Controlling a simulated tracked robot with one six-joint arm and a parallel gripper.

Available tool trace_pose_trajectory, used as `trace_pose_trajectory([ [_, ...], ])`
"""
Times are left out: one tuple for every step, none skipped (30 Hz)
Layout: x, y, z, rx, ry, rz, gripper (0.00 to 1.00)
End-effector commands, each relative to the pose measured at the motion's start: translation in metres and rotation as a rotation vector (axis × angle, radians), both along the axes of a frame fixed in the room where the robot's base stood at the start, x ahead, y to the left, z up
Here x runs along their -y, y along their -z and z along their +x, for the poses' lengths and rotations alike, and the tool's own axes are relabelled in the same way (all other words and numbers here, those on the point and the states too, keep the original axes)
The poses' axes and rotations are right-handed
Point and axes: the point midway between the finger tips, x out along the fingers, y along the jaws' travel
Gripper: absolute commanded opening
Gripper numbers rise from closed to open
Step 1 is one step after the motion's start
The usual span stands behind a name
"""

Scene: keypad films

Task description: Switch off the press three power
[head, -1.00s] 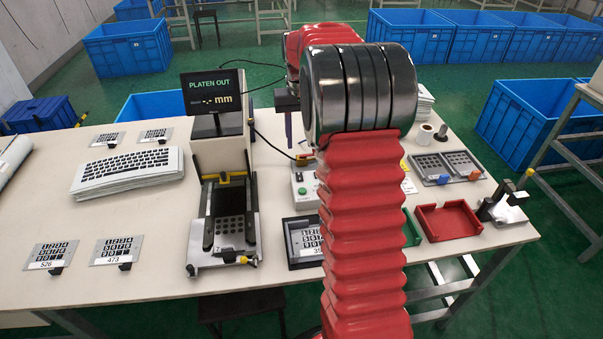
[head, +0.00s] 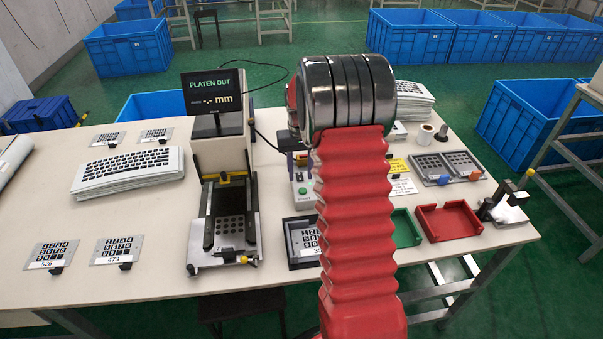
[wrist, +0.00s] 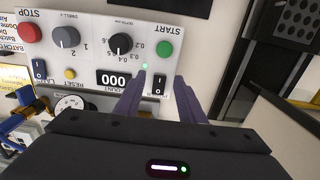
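I cannot read which rocker is the power. My gripper (wrist: 159,78) is open and empty, its two dark fingers pointing at the right rocker, one on either side. Contact cannot be told. The panel's box (head: 302,190) is partly behind my arm.
The press (head: 222,220) stands left of the box, its screen (head: 213,95) reading PLATEN OUT. A framed keypad plate (head: 300,240) lies in front of the box. Red (head: 448,221) and green (head: 404,227) trays lie to the right.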

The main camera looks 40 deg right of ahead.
Motion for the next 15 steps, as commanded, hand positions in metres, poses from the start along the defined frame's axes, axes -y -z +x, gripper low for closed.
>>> trace_pose_trajectory([
  [0.0001, 0.0044, -0.0003, -0.001, 0.0, 0.0, 0.36],
  [0.0002, 0.0062, -0.0001, 0.0, 0.0, 0.0, 0.36],
  [0.0003, 0.0081, 0.0001, 0.001, 0.0, 0.0, 0.36],
  [0.0004, 0.0091, 0.0, 0.001, 0.0, 0.0, 0.36],
  [0.0004, 0.0098, 0.0001, 0.002, 0.0, -0.001, 0.36],
  [0.0004, 0.0104, 0.0001, 0.002, 0.0, -0.001, 0.36],
  [0.0004, 0.0106, 0.0001, 0.002, 0.0, -0.001, 0.36],
  [0.0004, 0.0106, 0.0001, 0.002, 0.001, -0.001, 0.36],
  [0.0005, 0.0106, 0.0001, 0.002, 0.001, -0.001, 0.36],
  [0.0005, 0.0105, 0.0001, 0.002, 0.001, -0.001, 0.36],
  [0.0005, 0.0105, 0.0001, 0.002, 0.001, -0.001, 0.36],
  [0.0005, 0.0105, 0.0001, 0.002, 0.001, -0.001, 0.36],
  [0.0005, 0.0105, 0.0001, 0.002, 0.001, -0.001, 0.36],
  [0.0005, 0.0105, 0.0001, 0.002, 0.001, -0.001, 0.34],
  [0.0006, 0.0104, 0.0, 0.002, 0.001, -0.001, 0.31],
])
